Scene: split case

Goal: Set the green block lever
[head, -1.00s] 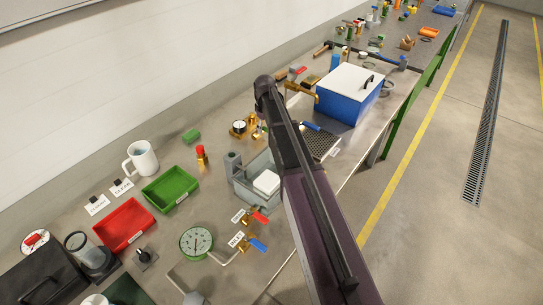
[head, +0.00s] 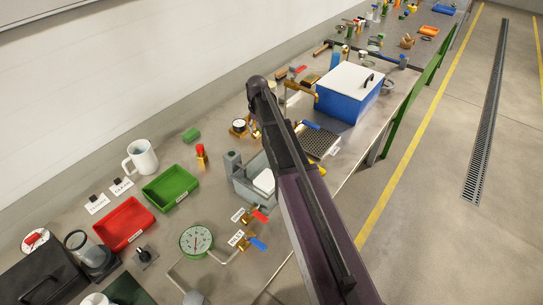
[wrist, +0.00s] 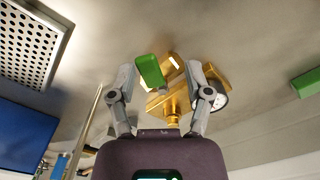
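In the wrist view, a green lever handle (wrist: 151,71) stands out from a gold-coloured brass block (wrist: 185,90). My gripper (wrist: 161,70) is open, with one finger on each side of the handle. The left finger is close beside the handle; I cannot tell if it touches. The right finger overlaps the brass block in the picture. A round gauge (wrist: 217,97) sits at the block's right. In the head view the gauge (head: 239,125) shows left of my arm, which hides the lever and my fingers.
A loose green block (wrist: 306,82) lies apart on the right; it also shows in the head view (head: 191,135). A perforated plate (head: 318,142) and a blue box with a white lid (head: 340,107) lie right of my arm.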

